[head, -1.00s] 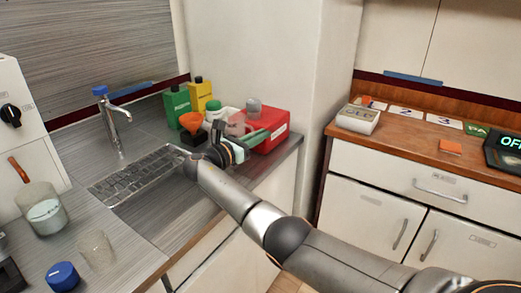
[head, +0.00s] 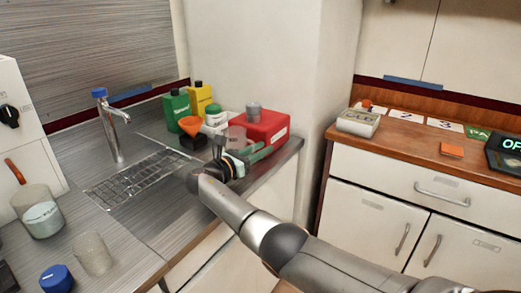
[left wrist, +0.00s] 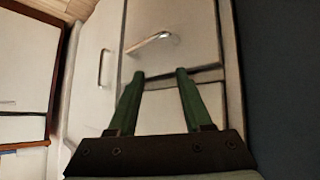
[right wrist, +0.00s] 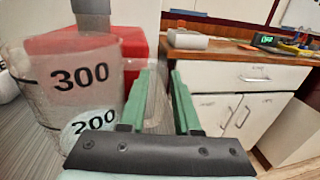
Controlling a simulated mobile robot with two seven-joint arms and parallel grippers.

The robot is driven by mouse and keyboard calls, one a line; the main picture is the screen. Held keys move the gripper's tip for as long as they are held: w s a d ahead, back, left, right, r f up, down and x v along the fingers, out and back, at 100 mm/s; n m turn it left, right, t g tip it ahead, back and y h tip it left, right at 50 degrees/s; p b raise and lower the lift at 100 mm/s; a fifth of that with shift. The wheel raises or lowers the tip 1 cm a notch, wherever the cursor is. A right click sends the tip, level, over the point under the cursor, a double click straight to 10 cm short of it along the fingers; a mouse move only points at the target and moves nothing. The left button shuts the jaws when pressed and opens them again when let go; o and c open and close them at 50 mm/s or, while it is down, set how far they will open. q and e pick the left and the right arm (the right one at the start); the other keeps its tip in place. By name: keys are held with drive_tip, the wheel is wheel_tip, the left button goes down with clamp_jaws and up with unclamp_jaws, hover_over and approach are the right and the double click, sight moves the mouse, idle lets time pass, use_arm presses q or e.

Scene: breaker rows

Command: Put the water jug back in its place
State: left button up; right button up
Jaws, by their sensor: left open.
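A clear graduated vessel (right wrist: 75,90) marked 300 and 200 stands close on the left of my right gripper in the right wrist view; it shows faintly in the head view (head: 237,137) before the red container. Another clear vessel (head: 40,214) with pale liquid and a brown stick stands at left on the counter. I cannot tell which is the task's jug. My left gripper (left wrist: 160,72) is open and empty, facing cabinet fronts.
A tap (head: 112,128) and drain grid (head: 140,178) are left. An empty clear cup (head: 92,254) and blue cap (head: 57,278) stand in front.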

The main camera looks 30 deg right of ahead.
drive_tip(key=shift+o, duration=0.5)
drive_tip(key=shift+r, duration=0.1)
drive_tip(key=shift+a+r, duration=0.1)
drive_tip(key=shift+a, duration=0.05)
drive_tip(key=p+v, duration=0.1)
drive_tip(key=v, duration=1)
drive_tip(key=shift+s+a, duration=0.15)
drive_tip(key=shift+a, duration=0.25)
idle(0.5)
